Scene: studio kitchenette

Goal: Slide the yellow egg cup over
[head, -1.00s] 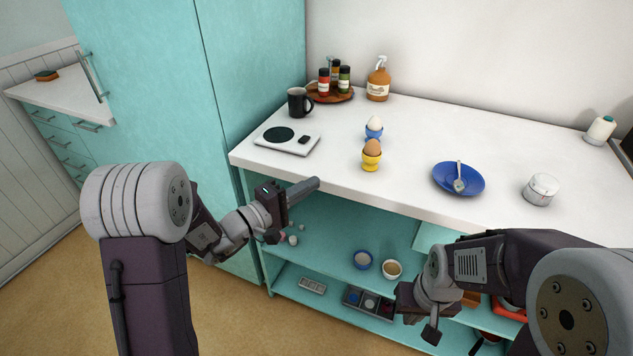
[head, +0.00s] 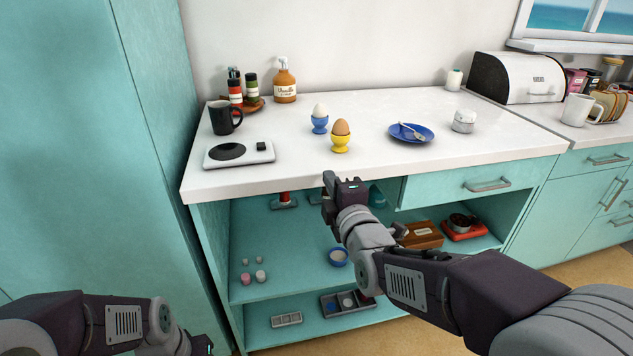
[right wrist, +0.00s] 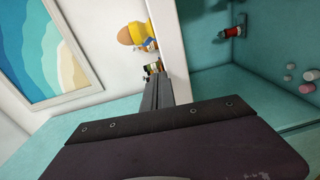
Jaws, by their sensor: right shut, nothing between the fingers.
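The yellow egg cup (head: 341,146) stands upright on the white counter near its front edge, with a brown egg (head: 341,128) in it. It also shows at the top of the right wrist view (right wrist: 146,30), turned sideways. My right gripper (head: 327,180) is shut and empty, in front of the counter edge and just below the egg cup, apart from it. Its closed fingers also show in the right wrist view (right wrist: 157,93). Only a sliver of my left gripper's body shows at the bottom left of the head view; its fingers are out of frame.
A blue egg cup (head: 320,125) with a white egg stands just behind left. A white scale (head: 262,152) lies to the left, a blue plate (head: 398,138) with a spoon to the right. The counter between yellow cup and plate is clear. Open shelves lie below.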

